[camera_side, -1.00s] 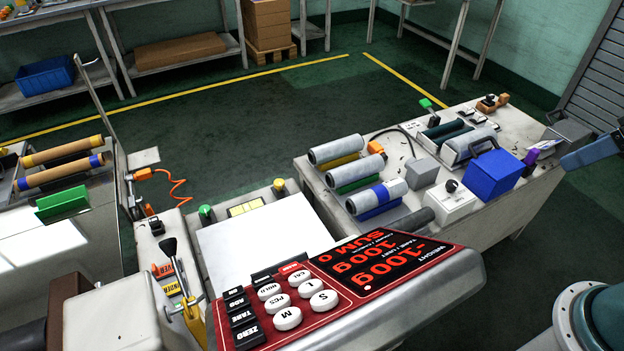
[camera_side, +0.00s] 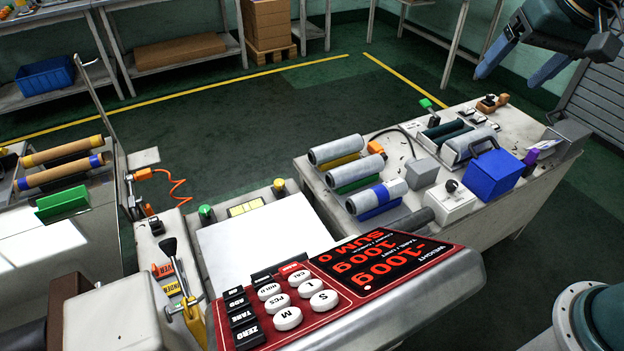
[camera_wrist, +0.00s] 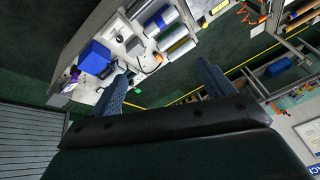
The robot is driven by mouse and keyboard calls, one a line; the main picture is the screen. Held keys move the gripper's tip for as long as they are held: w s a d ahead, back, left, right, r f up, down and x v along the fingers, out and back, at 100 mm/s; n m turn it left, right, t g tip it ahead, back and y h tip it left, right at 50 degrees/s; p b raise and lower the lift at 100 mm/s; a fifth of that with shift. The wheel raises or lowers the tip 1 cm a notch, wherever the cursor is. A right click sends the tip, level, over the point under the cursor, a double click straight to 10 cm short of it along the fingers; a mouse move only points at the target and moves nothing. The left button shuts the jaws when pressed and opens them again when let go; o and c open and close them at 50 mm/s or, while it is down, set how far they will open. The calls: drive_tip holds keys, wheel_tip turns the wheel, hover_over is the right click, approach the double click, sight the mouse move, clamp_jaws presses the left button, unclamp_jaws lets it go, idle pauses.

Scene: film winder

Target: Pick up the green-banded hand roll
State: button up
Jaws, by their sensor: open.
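Three grey-white hand rolls lie side by side on the right bench in the side view. The middle roll (camera_side: 356,171) has green beneath it. I cannot make out a green band around the roll itself. My gripper (camera_side: 507,79) is open and empty at the upper right, high above the bench and well apart from the rolls. In the wrist view, the rolls show small at the top, beyond the open fingers (camera_wrist: 163,68).
A blue box (camera_side: 492,174) with a handle and a white knobbed box (camera_side: 451,203) stand right of the rolls. A grey box (camera_side: 423,172) with a cable is behind them. A scale with a red display (camera_side: 350,280) fills the front.

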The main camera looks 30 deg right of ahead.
drive_tip(key=w+f+m, duration=0.3)
drive_tip(key=w+m, duration=0.1)
drive_tip(key=w, duration=0.9)
drive_tip(key=m+g, duration=0.3)
drive_tip(key=m, duration=0.7)
hover_over(358, 165)
drive_tip(key=s+d, duration=0.2)
wheel_tip(358, 165, down, 32)
drive_tip(key=shift+w+a+y, duration=0.15)
drive_tip(key=shift+a+y, duration=0.05)
drive_tip(key=shift+y, duration=0.2)
drive_tip(key=shift+f, duration=0.1)
drive_tip(key=shift+w+a+f, duration=0.15)
drive_tip(key=shift+w+f, duration=0.05)
drive_tip(key=shift+f, duration=1.15)
drive_tip(key=shift+w+a+f, duration=0.15)
drive_tip(key=shift+w+f, duration=0.05)
drive_tip(key=shift+f, duration=1.2)
drive_tip(key=shift+w+a+f, duration=0.15)
drive_tip(key=shift+w+f, duration=0.05)
drive_tip(key=shift+f, duration=1.15)
drive_tip(key=shift+f, duration=0.1)
drive_tip(key=shift+w+a+f, duration=0.15)
drive_tip(key=shift+a+f, duration=0.05)
drive_tip(key=shift+f, duration=1.05)
drive_tip(key=shift+w+a+f, duration=0.15)
drive_tip(key=shift+f, duration=1.05)
